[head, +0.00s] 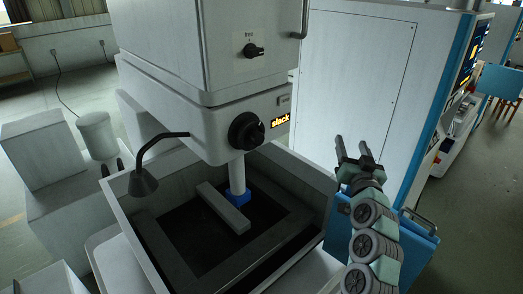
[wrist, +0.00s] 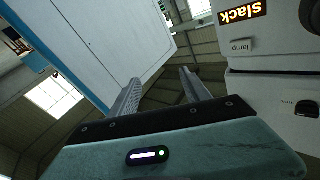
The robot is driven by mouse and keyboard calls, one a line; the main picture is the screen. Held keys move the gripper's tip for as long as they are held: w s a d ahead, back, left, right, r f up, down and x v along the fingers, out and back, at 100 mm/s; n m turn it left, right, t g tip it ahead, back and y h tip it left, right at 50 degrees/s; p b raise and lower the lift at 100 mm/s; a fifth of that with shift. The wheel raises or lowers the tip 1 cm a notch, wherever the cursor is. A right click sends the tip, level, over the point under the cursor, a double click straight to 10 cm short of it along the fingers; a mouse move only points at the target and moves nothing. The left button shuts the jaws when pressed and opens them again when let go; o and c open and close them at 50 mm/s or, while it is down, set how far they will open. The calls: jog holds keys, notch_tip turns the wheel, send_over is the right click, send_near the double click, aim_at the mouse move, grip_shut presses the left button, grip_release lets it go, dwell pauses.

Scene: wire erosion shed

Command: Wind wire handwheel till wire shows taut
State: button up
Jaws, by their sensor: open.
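The black wire handwheel (head: 247,132) sits on the front of the white machine head, left of a small display (head: 281,119) that reads "slack" in lit letters. The same display (wrist: 243,12) shows at the top right of the wrist view. My gripper (head: 351,147) is open and empty, to the right of the handwheel and apart from it, with its fingers pointing up in the head view. In the wrist view the gripper's two fingers (wrist: 160,82) stand spread with nothing between them. A dark round part (wrist: 308,108) is cut off at the right edge there; I cannot tell whether it is the handwheel.
A smaller black knob (head: 253,50) is on the upper cabinet. A lamp on a bent arm (head: 143,182) stands at the left, over the open work tank (head: 318,172). A large white and blue cabinet (head: 355,70) stands behind my gripper. Open air separates gripper and machine head.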

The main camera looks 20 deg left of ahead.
jog(key=s+a+r+n+g+y+b, duration=0.2)
jog(key=s+a+r+n+g+y, duration=0.3)
jog(key=a, duration=0.3)
jog(key=n+g+b, duration=0.1)
jog(key=n+g, duration=0.5)
jog(key=n, duration=0.2)
send_near(260, 140)
jog(key=shift+m+y, duration=0.3)
jog(key=p+x, duration=0.1)
jog(key=x, duration=0.8)
jog(key=shift+f+p, duration=0.25)
jog(key=shift+p, duration=0.05)
grip_shut()
